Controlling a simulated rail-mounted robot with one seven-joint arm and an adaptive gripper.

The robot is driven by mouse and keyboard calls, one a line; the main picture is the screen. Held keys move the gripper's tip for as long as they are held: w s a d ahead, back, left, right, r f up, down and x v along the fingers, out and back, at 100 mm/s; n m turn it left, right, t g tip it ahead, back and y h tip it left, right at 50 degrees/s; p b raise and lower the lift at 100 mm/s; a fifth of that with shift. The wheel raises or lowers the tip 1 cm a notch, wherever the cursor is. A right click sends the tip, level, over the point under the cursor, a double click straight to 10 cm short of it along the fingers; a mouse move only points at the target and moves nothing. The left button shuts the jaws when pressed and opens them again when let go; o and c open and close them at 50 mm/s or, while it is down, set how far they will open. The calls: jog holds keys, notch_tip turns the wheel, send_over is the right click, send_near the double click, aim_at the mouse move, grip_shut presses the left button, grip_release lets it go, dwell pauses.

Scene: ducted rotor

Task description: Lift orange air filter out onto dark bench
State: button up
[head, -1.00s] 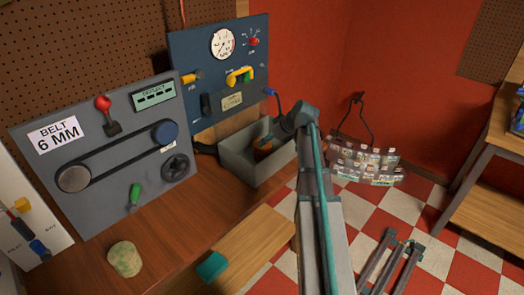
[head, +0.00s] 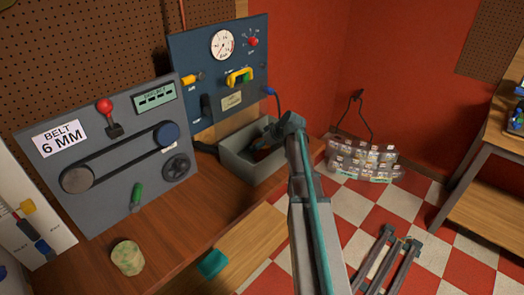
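A grey open bin (head: 247,167) stands at the right end of the dark brown bench (head: 175,215), below the blue panel. Inside it a small dark reddish-orange patch (head: 262,155) shows, which may be the orange air filter; it is mostly hidden by the bin wall, shadow and my arm. My arm comes up from the bottom of the picture and bends over the bin's right side. My gripper (head: 268,146) points down and left into the bin. Its fingers are dark and small here, and I cannot tell whether they are open or touching anything.
A mottled yellow-green cylinder (head: 127,258) stands on the bench front. A teal block (head: 212,263) lies on a lighter wooden surface (head: 245,245). The grey belt panel (head: 110,150) and blue gauge panel (head: 215,70) stand behind. The bench between cylinder and bin is clear.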

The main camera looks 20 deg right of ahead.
jog(key=c, duration=1.3)
